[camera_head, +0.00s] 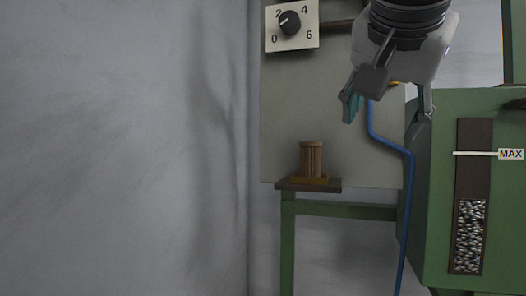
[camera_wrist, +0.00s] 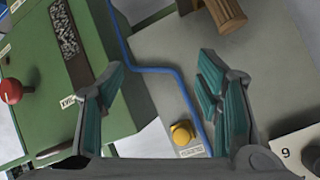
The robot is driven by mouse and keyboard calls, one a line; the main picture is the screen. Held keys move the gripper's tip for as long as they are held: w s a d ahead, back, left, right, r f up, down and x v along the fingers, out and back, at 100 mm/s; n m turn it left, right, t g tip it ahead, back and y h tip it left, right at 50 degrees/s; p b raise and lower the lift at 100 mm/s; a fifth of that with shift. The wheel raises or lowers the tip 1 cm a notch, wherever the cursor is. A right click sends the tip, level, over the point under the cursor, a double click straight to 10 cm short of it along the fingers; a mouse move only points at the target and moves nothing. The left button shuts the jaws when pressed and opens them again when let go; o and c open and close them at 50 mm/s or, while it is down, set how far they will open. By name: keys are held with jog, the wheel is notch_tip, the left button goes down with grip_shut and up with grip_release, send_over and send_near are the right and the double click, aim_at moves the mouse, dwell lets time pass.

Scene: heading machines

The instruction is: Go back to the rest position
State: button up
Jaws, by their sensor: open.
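My gripper (camera_head: 385,108) hangs from the top of the head view, in front of the grey panel and left of the green machine. In the wrist view my gripper (camera_wrist: 165,95) shows two teal-padded fingers spread wide apart, with nothing between them but the background. In the head view one finger is clear at the left and the other is near the green machine's top left corner. I cannot tell whether that finger touches the machine.
A green machine (camera_head: 440,190) with a MAX level window stands right. A wooden ribbed piece (camera_head: 311,158) sits on a small ledge. A dial (camera_head: 290,22) is at upper left. A blue cable (camera_head: 408,200) runs down. The wrist view shows a yellow button (camera_wrist: 182,133) and red knob (camera_wrist: 10,91).

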jog(key=s+d+f+n+g+y, duration=0.1)
jog(key=s+f+n, duration=0.2)
jog(key=f, duration=0.7)
jog(key=s+d+f+n+g+y, duration=0.1)
jog(key=s+f, duration=0.4)
jog(key=f, duration=0.6)
jog(key=s+d+f+n+g+y, duration=0.1)
jog(key=s+f+n+g, duration=0.2)
jog(key=f, duration=0.8)
jog(key=shift+s+n, duration=0.45)
jog(key=shift+n, duration=0.55)
jog(key=shift+r, duration=0.1)
